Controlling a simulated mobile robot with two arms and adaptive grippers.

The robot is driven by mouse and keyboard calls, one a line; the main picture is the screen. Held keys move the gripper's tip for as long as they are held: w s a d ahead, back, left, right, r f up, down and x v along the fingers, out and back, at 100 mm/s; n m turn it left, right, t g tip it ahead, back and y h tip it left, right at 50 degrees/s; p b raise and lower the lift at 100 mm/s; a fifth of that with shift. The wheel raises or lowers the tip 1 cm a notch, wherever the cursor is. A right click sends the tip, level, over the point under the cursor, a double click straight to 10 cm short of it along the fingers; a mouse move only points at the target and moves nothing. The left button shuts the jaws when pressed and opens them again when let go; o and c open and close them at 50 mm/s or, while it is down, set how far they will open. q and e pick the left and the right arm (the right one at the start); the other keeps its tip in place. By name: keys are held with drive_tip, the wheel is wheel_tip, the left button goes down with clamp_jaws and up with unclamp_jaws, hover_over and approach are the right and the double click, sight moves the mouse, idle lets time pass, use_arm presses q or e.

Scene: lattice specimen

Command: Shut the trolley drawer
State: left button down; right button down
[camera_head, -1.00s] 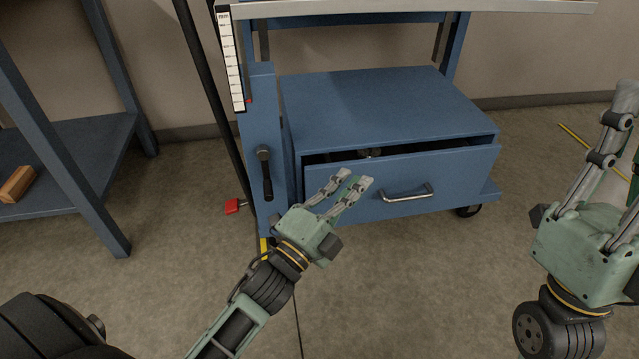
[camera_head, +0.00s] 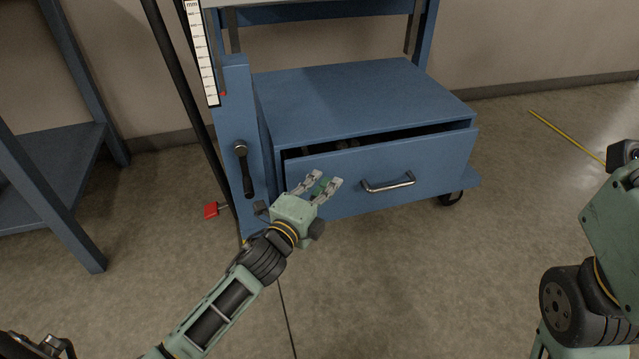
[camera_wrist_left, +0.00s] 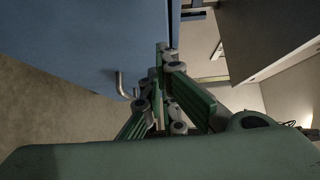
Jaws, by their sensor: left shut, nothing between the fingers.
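The blue trolley drawer (camera_head: 430,160) stands partly open, with a dark gap between its front and the blue cabinet top. Its metal handle (camera_head: 388,184) is on the drawer front. My left gripper (camera_head: 327,184) is shut and empty, in front of the drawer's left part and left of the handle. I cannot tell if its fingers touch the drawer. In the left wrist view, the fingers (camera_wrist_left: 164,58) are close beside the blue front (camera_wrist_left: 85,35), with the handle (camera_wrist_left: 121,85) to their left.
The blue trolley (camera_head: 365,95) has a clamp lever (camera_head: 244,170) on its left post and a ruler (camera_head: 202,55) above. A blue shelf frame (camera_head: 45,195) stands at the left. The floor in front of the drawer is clear.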

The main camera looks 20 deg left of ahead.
sight(314, 164)
use_arm(q)
drive_tip(key=shift+w+a+b, duration=0.45)
drive_tip(key=shift+w+a, duration=0.4)
drive_tip(key=shift+w, duration=0.25)
drive_tip(key=w+a, duration=0.1)
drive_tip(key=w, duration=0.1)
drive_tip(key=w+a+p, duration=0.1)
drive_tip(key=shift+w+a, duration=0.35)
drive_tip(key=shift+a+r, duration=0.1)
drive_tip(key=shift+a, duration=0.05)
